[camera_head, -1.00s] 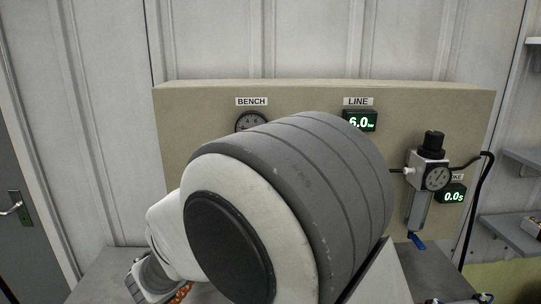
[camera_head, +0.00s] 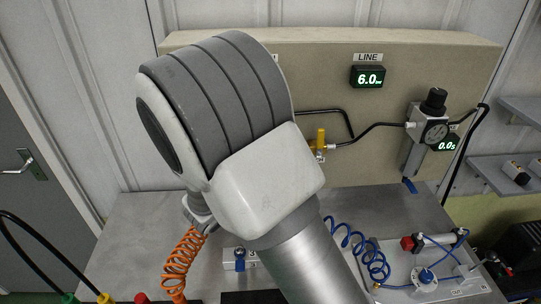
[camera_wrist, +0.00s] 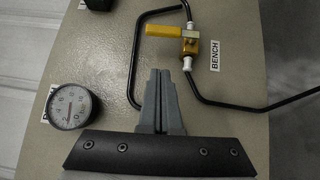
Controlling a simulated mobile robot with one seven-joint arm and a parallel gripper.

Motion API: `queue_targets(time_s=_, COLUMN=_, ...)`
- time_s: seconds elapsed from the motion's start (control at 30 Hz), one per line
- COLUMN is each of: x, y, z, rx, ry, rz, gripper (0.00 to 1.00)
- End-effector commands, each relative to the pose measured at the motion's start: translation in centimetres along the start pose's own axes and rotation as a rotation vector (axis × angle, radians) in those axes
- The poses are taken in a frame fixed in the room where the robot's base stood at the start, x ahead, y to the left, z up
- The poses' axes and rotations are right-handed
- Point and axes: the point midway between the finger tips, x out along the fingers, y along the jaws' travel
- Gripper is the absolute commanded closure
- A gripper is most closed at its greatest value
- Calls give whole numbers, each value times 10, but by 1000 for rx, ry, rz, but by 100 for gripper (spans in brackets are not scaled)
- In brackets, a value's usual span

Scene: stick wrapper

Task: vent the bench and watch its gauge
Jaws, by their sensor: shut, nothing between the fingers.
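The round bench gauge (camera_wrist: 71,106) shows at the left of the wrist view. Its needle is too small to read surely. My arm hides it in the head view. A valve (camera_wrist: 190,42) with a yellow handle (camera_wrist: 163,29) sits beside a BENCH label (camera_wrist: 215,55). The handle lies crosswise to the black pipe. In the head view the yellow handle (camera_head: 321,137) points up, just right of my arm. My gripper (camera_wrist: 160,74) is shut and empty in the wrist view, apart from the valve and right of the gauge. My arm hides it in the head view.
The LINE display (camera_head: 369,77) reads 6.0. A regulator (camera_head: 433,130) and a 0.0 s display (camera_head: 447,145) are at the panel's right. An orange coiled hose (camera_head: 183,262), a blue-knobbed block (camera_head: 240,259) and a blue coiled hose (camera_head: 372,262) are on the bench (camera_head: 128,232).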

Motion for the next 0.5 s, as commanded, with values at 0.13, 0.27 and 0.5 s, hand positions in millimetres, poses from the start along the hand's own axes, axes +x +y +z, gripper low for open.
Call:
queue_targets(time_s=0.13, x=32, y=2, z=1, rx=-3, ry=-4, rz=1, gripper=100)
queue_targets(time_s=0.27, x=45, y=2, z=16, rx=-3, ry=-2, rz=0, gripper=100)
queue_targets(time_s=0.5, x=57, y=0, z=28, rx=-2, ry=1, rz=-1, gripper=100)
